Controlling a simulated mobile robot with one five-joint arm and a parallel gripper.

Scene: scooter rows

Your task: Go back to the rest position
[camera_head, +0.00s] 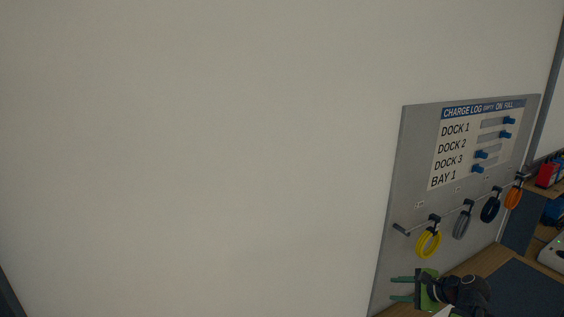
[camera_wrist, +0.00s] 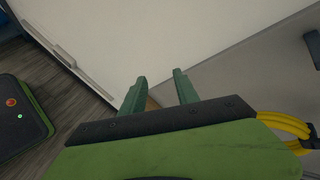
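My gripper (camera_head: 403,289) shows at the bottom right of the head view, in front of the lower part of the grey charge log board (camera_head: 408,190). Its two green fingers are apart, with nothing between them. In the wrist view my gripper (camera_wrist: 160,88) also shows open and empty, its fingers pointing towards the pale wall (camera_wrist: 130,40). A yellow cable coil (camera_wrist: 288,124) is at the right of the wrist view, beside the gripper body and partly hidden by it.
The yellow coil (camera_head: 428,243), grey coil (camera_head: 462,225), dark blue coil (camera_head: 490,209) and orange coil (camera_head: 513,197) hang on the board's hooks. A wooden bench with a dark mat (camera_head: 525,290) is below. A dark device with a red button (camera_wrist: 18,115) is on the floor. The wall at left is bare.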

